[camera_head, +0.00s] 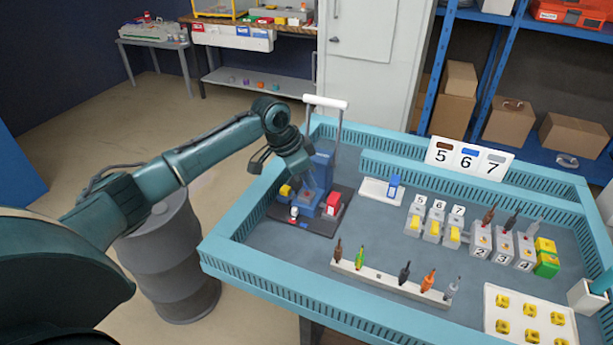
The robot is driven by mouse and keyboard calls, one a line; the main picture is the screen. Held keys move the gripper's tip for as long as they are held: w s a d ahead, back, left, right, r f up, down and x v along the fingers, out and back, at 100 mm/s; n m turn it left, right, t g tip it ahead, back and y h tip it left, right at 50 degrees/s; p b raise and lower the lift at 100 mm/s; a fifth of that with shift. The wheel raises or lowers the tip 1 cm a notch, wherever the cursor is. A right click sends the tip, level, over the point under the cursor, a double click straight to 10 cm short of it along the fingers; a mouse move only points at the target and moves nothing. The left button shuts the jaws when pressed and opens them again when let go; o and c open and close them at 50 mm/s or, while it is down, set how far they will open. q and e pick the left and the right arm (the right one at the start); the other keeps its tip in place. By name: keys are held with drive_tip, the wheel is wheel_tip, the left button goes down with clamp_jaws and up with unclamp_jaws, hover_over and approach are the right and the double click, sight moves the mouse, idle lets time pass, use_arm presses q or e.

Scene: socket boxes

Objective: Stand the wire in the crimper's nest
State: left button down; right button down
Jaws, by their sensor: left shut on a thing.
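The crimper (321,165) is a blue press with a raised white handle (326,102). It stands on a dark base plate at the left of the bench. My left gripper (308,187) points down over the front of the crimper, close above its nest area. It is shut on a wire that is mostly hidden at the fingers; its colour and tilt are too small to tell. The nest is covered by the gripper, so I cannot tell whether the wire touches it. My right gripper is not in view.
A white rack (390,283) holds several upright coloured wires. Numbered boxes (504,246) and yellow-fronted sockets (432,227) stand to the right. A red block (333,203) and a yellow block (286,191) flank the nest area. The bench's raised teal rim (240,213) is at the left.

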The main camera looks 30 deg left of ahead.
use_arm(q)
drive_tip(key=shift+f, duration=0.95)
drive_tip(key=c, duration=1.3)
unclamp_jaws()
drive_tip(key=shift+o, duration=0.5)
drive_tip(key=shift+o, duration=1.4)
wheel_tip(320, 180, up, 5)
drive_tip(key=p, duration=0.5)
drive_tip(key=shift+r, duration=1.25)
